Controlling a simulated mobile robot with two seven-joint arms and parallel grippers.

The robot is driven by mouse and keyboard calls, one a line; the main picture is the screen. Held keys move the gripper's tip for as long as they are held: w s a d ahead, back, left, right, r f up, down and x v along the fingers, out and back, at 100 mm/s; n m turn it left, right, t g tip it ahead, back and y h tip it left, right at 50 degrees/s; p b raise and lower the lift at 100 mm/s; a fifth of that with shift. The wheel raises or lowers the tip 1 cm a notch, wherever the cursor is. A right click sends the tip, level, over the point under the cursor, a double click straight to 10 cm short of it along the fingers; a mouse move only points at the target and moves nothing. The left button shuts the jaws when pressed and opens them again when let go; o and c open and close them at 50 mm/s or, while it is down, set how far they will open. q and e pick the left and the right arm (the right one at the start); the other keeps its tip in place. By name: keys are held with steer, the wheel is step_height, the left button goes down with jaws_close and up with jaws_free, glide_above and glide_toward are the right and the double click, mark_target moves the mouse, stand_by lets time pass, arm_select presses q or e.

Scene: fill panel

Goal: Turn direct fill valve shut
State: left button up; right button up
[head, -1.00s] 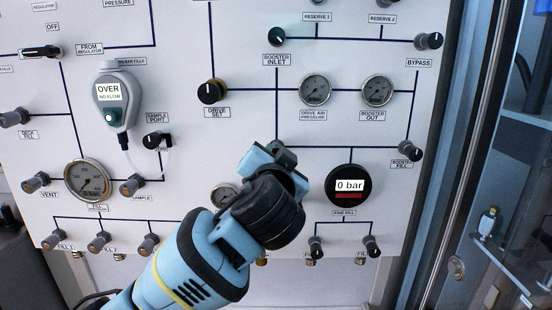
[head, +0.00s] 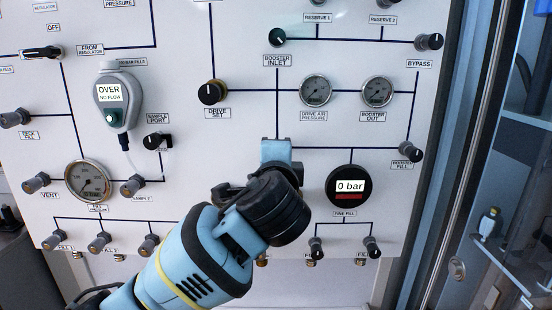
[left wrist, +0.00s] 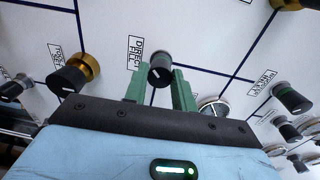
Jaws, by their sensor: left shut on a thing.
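The direct fill valve is a small black knob (left wrist: 160,66) with a white mark, beside the "DIRECT FILL" label (left wrist: 135,53) in the left wrist view. My left gripper (left wrist: 159,80) has its two green fingers on either side of this knob and is shut on it. In the head view my left gripper (head: 277,150) reaches up from the lower left to the panel's middle. There its own wrist hides the knob and its label. My right gripper is not in view.
The white panel (head: 245,50) carries several other knobs and gauges. A 0 bar display (head: 349,186) is close right of my gripper. A drive set knob (head: 211,92) is up to the left. A handheld meter (head: 112,100) reads OVER, NO FLOW.

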arm_select(q)
steer(key=m, duration=2.6)
steer(key=shift+d+f+t+y, duration=0.1)
steer(key=shift+d+t+y, duration=0.05)
steer(key=shift+t+y, duration=0.2)
steer(key=o, duration=1)
steer(key=s, duration=0.7)
steer(key=shift+s+d, duration=0.15)
steer(key=shift+s, duration=0.25)
